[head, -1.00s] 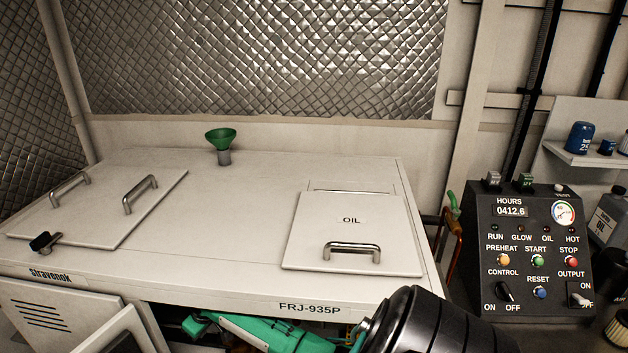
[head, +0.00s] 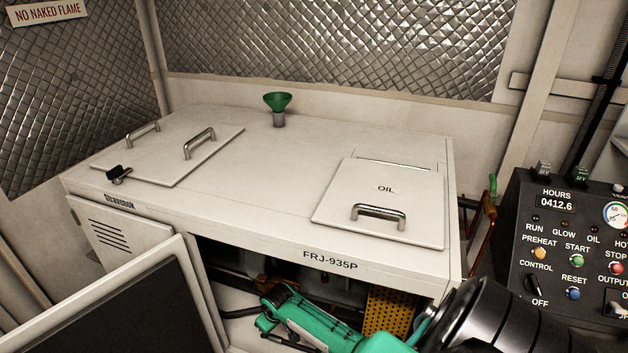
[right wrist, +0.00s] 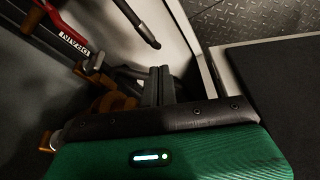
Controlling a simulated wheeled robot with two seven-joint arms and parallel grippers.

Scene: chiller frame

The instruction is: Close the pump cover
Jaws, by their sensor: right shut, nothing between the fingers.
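No part in view carries a pump label, so I cannot tell for sure which panel is the pump cover. The lid marked OIL (head: 383,188) lies flat on the white cabinet top with its handle up. A large two-handled lid (head: 172,158) also lies flat at the left. An open front door (head: 105,300) with a dark inner face stands out at the lower left. My right gripper, green-bodied, is low at the cabinet's front opening; its fingers (right wrist: 161,86) are shut and empty in the right wrist view. My left gripper is out of view.
A green funnel (head: 278,103) stands at the back of the top. A control panel (head: 570,235) is at the right. A perforated yellow guard (head: 388,310) shows inside the opening. A red-handled tool or lever (right wrist: 62,22) shows in the right wrist view.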

